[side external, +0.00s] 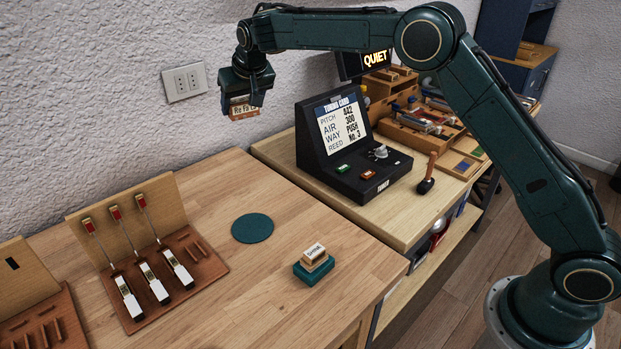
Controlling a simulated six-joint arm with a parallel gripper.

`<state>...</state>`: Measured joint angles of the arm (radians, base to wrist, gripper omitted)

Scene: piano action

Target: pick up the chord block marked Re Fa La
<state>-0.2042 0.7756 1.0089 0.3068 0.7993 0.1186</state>
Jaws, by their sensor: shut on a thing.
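My gripper (241,99) is high above the back of the wooden table, near the wall. It is shut on a small wooden block with a white label, the chord block marked Re Fa La (243,108). The label reads roughly "Re Fa La" and is partly covered by the gripper. The block hangs in the air, well clear of the table. The fingers are small and dark in this view.
Below lies a dark green disc (252,228) on the table (200,190). A block marked SHINE (314,257) sits on a green base. A piano action model (140,260) stands left. A black tuning console (350,150) stands right, beside a dark-headed wooden-handled tool (428,175).

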